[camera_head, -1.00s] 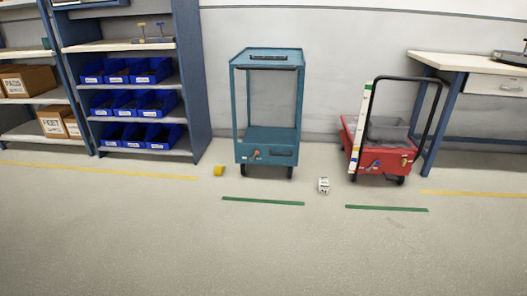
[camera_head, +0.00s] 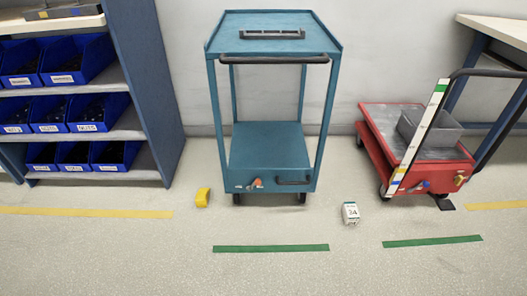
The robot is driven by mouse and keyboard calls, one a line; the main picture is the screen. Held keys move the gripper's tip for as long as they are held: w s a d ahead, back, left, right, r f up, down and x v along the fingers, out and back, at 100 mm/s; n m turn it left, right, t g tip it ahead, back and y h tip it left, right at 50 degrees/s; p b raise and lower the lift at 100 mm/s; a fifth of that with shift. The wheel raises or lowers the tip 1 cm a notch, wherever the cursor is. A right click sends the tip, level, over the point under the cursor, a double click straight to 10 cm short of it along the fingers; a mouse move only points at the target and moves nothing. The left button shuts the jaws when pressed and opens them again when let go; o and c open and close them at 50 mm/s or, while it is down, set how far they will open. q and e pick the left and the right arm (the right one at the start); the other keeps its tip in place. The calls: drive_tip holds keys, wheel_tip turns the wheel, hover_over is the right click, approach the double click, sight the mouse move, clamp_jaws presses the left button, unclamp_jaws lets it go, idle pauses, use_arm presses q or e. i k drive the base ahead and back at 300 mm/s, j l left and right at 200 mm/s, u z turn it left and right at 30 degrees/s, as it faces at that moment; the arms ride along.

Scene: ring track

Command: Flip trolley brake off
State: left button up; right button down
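A teal two-shelf trolley (camera_head: 268,148) stands upright against the wall in the middle of the head view, with a black handle bar on its upper front edge. A small orange-red lever (camera_head: 257,183) sits low on its front panel, beside a black handle. A red cart (camera_head: 440,177) with a black push frame stands at the right. It has a small red-and-blue fitting (camera_head: 421,185) low on its front, too small to make out clearly. Neither of my grippers is in view.
A yellow block (camera_head: 202,197) lies left of the teal trolley, and a white block marked 34 (camera_head: 351,213) lies to its right. Green floor strips (camera_head: 271,248) lie in front. A blue shelf rack (camera_head: 150,90) stands left, a workbench (camera_head: 500,30) right. The foreground floor is clear.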

sight(258, 182)
drive_tip(key=i+j, duration=0.2)
drive_tip(key=i, duration=0.3)
drive_tip(key=i+j+z, duration=0.1)
drive_tip(key=i, duration=0.35)
drive_tip(key=i+j, duration=0.35)
drive_tip(key=i+z, duration=0.05)
drive_tip(key=i, duration=0.05)
